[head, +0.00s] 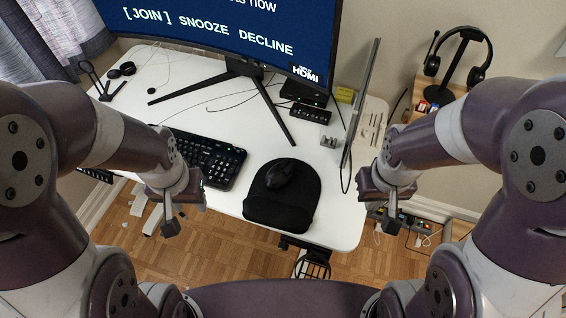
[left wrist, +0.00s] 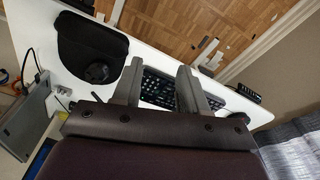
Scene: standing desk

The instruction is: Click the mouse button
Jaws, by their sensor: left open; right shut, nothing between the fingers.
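A black mouse (head: 279,173) sits on the upper part of a black mouse pad (head: 284,213) near the desk's front edge. In the left wrist view the mouse (left wrist: 97,71) and the pad (left wrist: 86,42) show at the upper left. My left gripper (head: 170,226) is at the desk's front edge, left of the mouse and apart from it, near the keyboard's front. Its fingers (left wrist: 157,85) are open and empty in the left wrist view. My right gripper (head: 392,219) is beyond the desk's right edge, shut and empty, right of the mouse and apart from it.
A black keyboard (head: 208,157) lies left of the mouse pad. A monitor (head: 215,30) on splayed legs stands behind, its screen reading JOIN, SNOOZE and DECLINE. A thin grey panel (head: 361,98) stands upright at the desk's right. The white desk (head: 259,139) is bare between keyboard and pad.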

